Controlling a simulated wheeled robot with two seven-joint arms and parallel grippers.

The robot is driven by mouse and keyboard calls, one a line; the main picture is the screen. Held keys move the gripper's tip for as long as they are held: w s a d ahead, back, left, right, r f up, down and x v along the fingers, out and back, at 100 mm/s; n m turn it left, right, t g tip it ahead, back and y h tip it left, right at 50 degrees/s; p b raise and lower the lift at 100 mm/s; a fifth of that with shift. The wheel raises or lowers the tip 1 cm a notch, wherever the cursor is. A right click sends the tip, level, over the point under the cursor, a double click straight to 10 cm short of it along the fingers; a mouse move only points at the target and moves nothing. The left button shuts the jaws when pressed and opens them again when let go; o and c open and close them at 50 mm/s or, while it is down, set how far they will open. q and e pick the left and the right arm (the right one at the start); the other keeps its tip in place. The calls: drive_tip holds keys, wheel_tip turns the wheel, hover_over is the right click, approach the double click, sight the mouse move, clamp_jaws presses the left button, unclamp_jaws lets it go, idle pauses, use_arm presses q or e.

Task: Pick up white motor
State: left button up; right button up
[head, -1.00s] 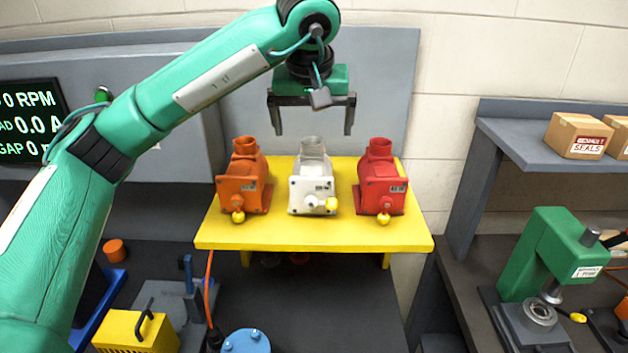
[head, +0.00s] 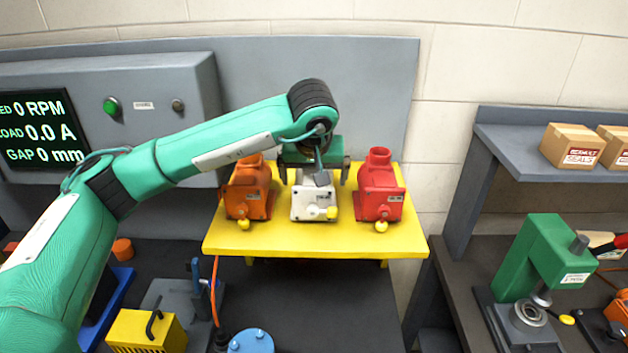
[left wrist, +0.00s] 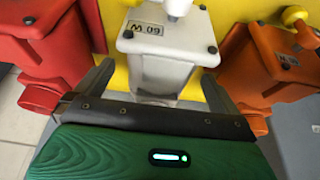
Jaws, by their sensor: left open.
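The white motor (head: 313,204) stands in the middle of the yellow stand (head: 300,243), with a yellow-tipped knob at its front. In the left wrist view the white motor (left wrist: 158,62) carries the tag "M 09". My left gripper (head: 314,180) is over the white motor, open, with one finger on each side of its upper part. In the left wrist view its fingers (left wrist: 155,88) also flank the motor. The arm and gripper hide the motor's top port in the head view. My right gripper is not in view.
An orange motor (head: 246,195) stands close on the left and a red motor (head: 379,190) close on the right, leaving narrow gaps. A grey panel (head: 380,75) rises behind. A green press (head: 535,260) and boxes (head: 573,147) are farther right.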

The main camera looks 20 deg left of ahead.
use_arm(q)
drive_tip(key=shift+p+x, duration=0.4)
drive_tip(key=shift+x, duration=0.75)
drive_tip(key=shift+c, duration=0.4)
drive_tip(key=c, duration=1.8)
drive_tip(key=shift+r, duration=0.2)
drive_tip(key=shift+c, duration=0.8)
drive_tip(key=shift+w+f, duration=0.1)
drive_tip(key=shift+w, duration=0.05)
